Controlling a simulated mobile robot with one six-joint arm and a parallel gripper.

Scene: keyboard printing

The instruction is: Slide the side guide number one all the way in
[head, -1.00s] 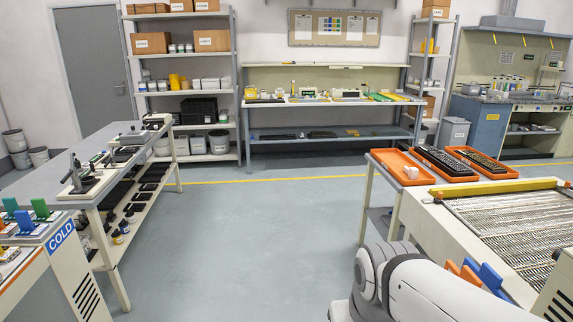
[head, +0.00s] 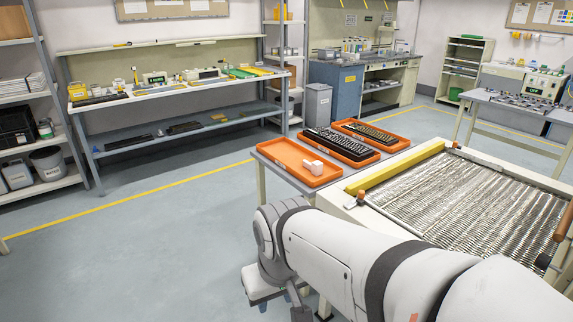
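The machine with the wire-mesh belt (head: 470,205) stands at the right in the head view. A yellow bar (head: 395,168) runs across its far left end. Small orange-brown knobs (head: 361,197) sit near the ends of that bar. A black knob (head: 543,261) and an orange-brown roller or handle (head: 565,220) show at the right edge of the belt. I cannot tell which part is side guide number one. My white arm crosses the lower right and hides the machine's near side. My gripper does not show clearly.
A side table holds an orange tray (head: 290,172) with a small white object, plus two orange trays with keyboards (head: 342,143). A long workbench (head: 170,98) stands at the back left. The grey floor (head: 150,240) at the left is clear.

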